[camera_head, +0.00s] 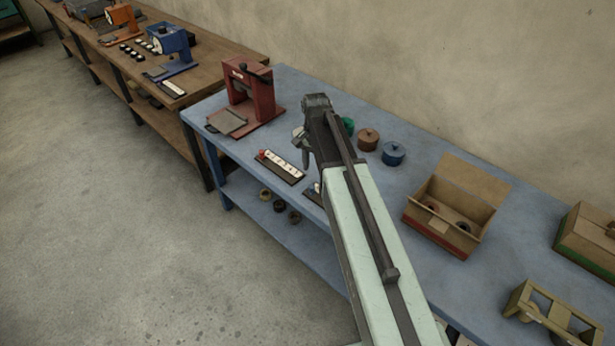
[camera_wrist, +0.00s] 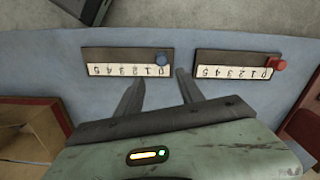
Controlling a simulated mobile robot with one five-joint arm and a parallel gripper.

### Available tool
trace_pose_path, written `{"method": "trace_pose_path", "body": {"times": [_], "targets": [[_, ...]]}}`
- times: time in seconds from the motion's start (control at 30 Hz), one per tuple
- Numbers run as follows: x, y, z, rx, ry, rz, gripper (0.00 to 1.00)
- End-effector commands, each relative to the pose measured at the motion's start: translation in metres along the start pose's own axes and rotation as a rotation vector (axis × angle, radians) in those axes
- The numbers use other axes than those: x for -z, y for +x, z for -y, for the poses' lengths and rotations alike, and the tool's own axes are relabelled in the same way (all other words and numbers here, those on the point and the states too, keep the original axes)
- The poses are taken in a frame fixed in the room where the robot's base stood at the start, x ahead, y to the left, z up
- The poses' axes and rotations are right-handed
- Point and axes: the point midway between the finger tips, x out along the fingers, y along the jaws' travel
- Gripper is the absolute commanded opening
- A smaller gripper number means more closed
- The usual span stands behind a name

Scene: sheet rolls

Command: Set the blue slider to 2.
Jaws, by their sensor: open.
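The blue slider's knob (camera_wrist: 162,58) sits at the right end of a dark panel with a white numbered strip (camera_wrist: 122,69) in the wrist view. The digits look upside down there, and the knob is at the low-number end, near 0. My gripper (camera_wrist: 157,80) is open and empty, its two fingers apart just below the panel with the knob roughly between their lines. In the head view my gripper (camera_head: 303,140) is above the blue table, and my arm hides most of the blue slider's panel (camera_head: 315,190).
A similar panel with a red knob (camera_wrist: 278,65) lies to the right in the wrist view. On the blue table (camera_head: 370,185) are a red press (camera_head: 250,95), round lidded pots (camera_head: 393,153) and an open cardboard box (camera_head: 455,205). A wooden bench (camera_head: 215,55) stands beyond.

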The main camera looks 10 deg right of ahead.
Motion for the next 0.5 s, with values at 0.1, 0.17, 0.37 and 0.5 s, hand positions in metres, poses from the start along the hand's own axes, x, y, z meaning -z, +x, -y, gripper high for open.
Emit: {"method": "trace_pose_path", "body": {"times": [0.1, 0.17, 0.37, 0.5], "targets": [[-0.003, 0.008, 0.004, 0.000, -0.008, 0.000, 0.45], [-0.005, 0.014, 0.005, 0.000, -0.011, 0.000, 0.45], [-0.007, 0.049, 0.009, 0.000, -0.017, 0.000, 0.45], [-0.008, 0.072, 0.010, 0.000, -0.019, 0.000, 0.45]]}}
